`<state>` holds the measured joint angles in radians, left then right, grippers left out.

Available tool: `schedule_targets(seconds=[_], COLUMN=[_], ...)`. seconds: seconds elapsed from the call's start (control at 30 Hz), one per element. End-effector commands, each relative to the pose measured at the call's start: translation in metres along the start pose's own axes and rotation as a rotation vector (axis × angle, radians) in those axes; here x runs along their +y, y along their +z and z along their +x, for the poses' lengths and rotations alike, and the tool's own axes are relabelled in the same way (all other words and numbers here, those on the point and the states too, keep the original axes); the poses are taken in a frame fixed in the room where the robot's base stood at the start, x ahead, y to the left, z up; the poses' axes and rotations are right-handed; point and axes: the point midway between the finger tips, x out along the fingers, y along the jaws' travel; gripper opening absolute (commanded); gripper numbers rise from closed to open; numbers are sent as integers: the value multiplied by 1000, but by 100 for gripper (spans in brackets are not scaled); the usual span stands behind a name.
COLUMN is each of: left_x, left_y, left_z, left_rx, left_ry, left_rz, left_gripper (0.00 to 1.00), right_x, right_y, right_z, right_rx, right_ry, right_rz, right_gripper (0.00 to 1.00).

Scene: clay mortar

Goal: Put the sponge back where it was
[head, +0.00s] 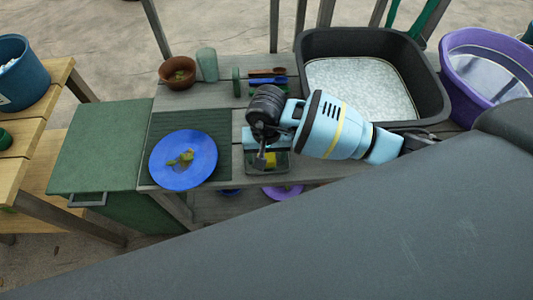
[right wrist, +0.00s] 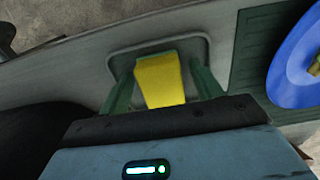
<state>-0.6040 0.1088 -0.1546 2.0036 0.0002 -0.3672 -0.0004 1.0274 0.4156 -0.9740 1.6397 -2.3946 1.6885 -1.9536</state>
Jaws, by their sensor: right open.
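The yellow sponge (right wrist: 160,80) lies in or just above a small grey tray (right wrist: 203,47), between the two green fingers of my right gripper (right wrist: 160,76). The fingers are apart, one on each side of the sponge. In the head view my right gripper (head: 266,160) reaches down over the tray (head: 268,173), and its wrist hides most of the sponge. I cannot tell if the sponge touches the tray floor. My left gripper is not in view.
A blue plate (head: 205,165) with food scraps sits on a dark green mat (head: 222,130) left of the tray. A brown bowl (head: 177,82) and green cup (head: 207,64) stand behind. A black basin (head: 432,95) and purple tub (head: 455,75) are to the right.

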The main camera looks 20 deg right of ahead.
Motion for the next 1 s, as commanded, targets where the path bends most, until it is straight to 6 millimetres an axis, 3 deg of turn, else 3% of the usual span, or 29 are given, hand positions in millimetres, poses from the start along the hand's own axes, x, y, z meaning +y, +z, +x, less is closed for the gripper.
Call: schedule_targets(seconds=[0.17, 0.6, 0.8, 1.0], left_x=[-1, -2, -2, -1], left_y=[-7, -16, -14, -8], left_z=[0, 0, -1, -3], left_rx=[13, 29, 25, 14], left_ry=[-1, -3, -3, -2], left_rz=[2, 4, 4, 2], left_gripper=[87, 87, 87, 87], right_x=[-1, 0, 0, 0], right_y=[-2, -1, 0, 0], right_z=[-20, -101, -120, -123], right_rx=[5, 3, 1, 0], right_ry=[-3, -1, 0, 0], right_rz=[-1, -1, 0, 0], right_gripper=[65, 65, 65, 65])
